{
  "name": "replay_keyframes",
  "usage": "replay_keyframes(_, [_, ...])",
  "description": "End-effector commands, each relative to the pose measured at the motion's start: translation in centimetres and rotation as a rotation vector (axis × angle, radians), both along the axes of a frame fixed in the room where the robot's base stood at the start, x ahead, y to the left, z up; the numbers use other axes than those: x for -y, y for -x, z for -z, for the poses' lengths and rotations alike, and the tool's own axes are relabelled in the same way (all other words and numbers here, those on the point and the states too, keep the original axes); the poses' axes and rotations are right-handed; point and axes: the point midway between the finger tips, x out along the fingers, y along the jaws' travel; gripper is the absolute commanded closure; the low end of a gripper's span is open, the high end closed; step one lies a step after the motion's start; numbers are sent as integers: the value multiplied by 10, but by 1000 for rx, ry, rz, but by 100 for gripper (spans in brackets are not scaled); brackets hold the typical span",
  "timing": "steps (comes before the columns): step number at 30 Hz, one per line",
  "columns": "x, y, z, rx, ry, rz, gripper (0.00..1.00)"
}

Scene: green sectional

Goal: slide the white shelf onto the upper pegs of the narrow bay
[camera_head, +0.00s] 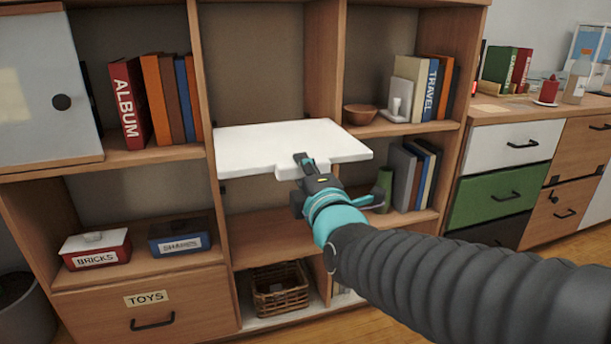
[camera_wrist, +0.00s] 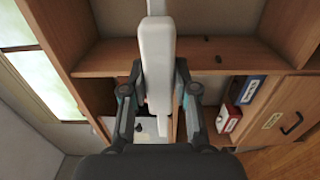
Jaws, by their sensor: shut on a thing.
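The white shelf (camera_head: 270,147) is roughly level at the opening of the narrow bay (camera_head: 262,60), between two wooden uprights. Its left edge lies along the left upright, and its front right corner overlaps the right upright in the picture. How far it reaches inside I cannot tell. My gripper (camera_head: 305,166) is shut on the tab at its front edge. In the wrist view, the fingers (camera_wrist: 158,98) flank the shelf (camera_wrist: 157,60), seen edge-on. Small dark pegs (camera_wrist: 218,58) show on a wooden wall there. Any contact between pegs and shelf is hidden.
A wicker basket (camera_head: 280,290) stands low in the narrow bay. Books and a brown bowl (camera_head: 359,114) fill the right bay, close to the shelf's right corner. The album (camera_head: 129,104), bricks box (camera_head: 95,249) and another box are on the left. The space above the shelf is clear.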

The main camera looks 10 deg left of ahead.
Motion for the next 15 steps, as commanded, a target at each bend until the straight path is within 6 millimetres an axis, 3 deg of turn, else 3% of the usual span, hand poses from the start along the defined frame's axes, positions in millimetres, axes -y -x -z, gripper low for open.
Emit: replay_keyframes(15, [-13, -22, -2, 4, -3, 1, 100])
